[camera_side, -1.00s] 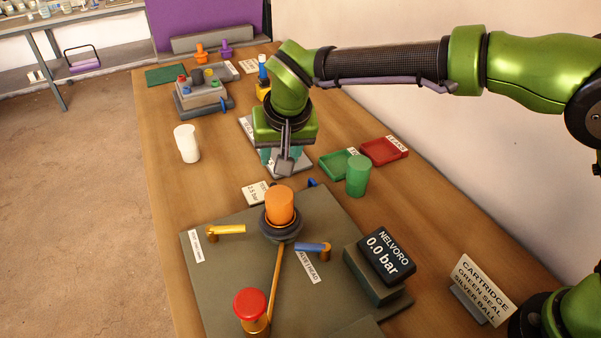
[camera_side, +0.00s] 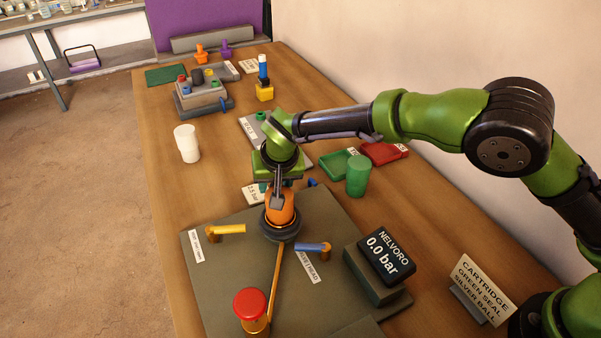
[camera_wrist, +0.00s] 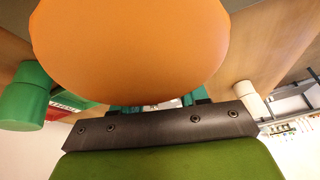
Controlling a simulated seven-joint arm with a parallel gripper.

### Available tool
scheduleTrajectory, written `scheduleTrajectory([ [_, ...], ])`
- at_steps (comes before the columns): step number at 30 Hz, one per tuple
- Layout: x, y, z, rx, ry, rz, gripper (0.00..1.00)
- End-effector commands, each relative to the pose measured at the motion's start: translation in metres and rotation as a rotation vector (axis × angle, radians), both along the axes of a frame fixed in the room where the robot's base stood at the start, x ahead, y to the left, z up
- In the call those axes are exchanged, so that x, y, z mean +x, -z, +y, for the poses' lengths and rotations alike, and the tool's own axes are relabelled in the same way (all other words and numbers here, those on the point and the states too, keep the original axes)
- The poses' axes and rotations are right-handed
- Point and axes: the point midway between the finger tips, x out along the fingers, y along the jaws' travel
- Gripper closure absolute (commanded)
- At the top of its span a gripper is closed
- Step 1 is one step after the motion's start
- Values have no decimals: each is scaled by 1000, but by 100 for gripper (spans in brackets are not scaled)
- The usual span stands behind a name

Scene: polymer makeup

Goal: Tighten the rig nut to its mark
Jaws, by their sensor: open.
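An orange cylinder (camera_side: 280,208) stands upright in a dark round collar (camera_side: 281,229) on the grey rig plate (camera_side: 222,275). I cannot tell which of these parts is the rig nut, and its mark is not readable. My gripper (camera_side: 277,198) is open at the orange cylinder's top, overlapping it in the side view. In the wrist view the orange cylinder (camera_wrist: 130,45) fills the upper middle, and it partly hides the teal fingers. I cannot tell whether the fingers touch it.
A yellow lever (camera_side: 228,229) and a blue lever (camera_side: 312,247) flank the collar. A red-topped knob (camera_side: 250,304) is in front. The display (camera_side: 386,256) reads 0.0 bar. A green cylinder (camera_side: 358,176) stands behind right, a white cup (camera_side: 187,143) behind left.

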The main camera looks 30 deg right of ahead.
Motion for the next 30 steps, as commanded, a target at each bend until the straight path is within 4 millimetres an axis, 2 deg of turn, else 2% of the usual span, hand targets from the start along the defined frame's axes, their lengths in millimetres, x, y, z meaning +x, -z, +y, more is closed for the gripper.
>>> scheduleTrajectory([
  [2, 0, 0, 0, 0, 0, 0, 58],
  [10, 0, 0, 0, 0, 0, 0, 100],
  [21, -1, -1, -2, -1, 23, 0, 100],
  [30, -13, -1, -24, -3, 354, -1, 100],
])
